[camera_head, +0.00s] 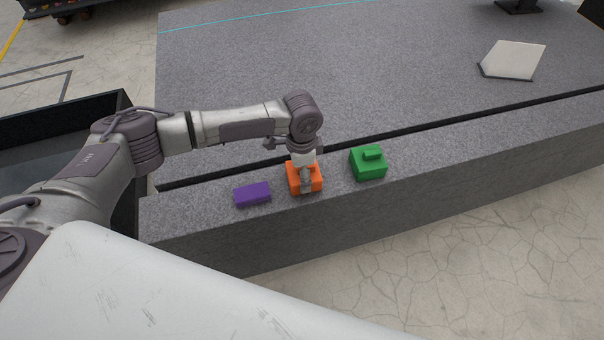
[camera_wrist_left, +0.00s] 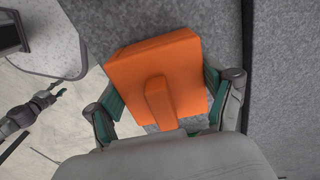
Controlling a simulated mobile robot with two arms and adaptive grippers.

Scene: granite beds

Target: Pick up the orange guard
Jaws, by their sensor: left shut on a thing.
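The orange guard (camera_head: 294,181) is a block with a raised bar on top, on the front strip of the granite bed in the head view. It fills the middle of the left wrist view (camera_wrist_left: 185,70). My left gripper (camera_head: 304,185) reaches down over it from above and is shut on it, with its fingers (camera_wrist_left: 160,105) on either side in the wrist view. I cannot tell whether the guard still touches the granite. My right gripper does not show in the head view.
A purple block (camera_head: 252,194) lies left of the guard and a green block with a handle (camera_head: 368,163) stands to its right, both close by. A dark groove (camera_head: 440,133) runs behind them. A white plate (camera_head: 513,59) lies farther back. The granite bed (camera_head: 300,50) is mostly clear.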

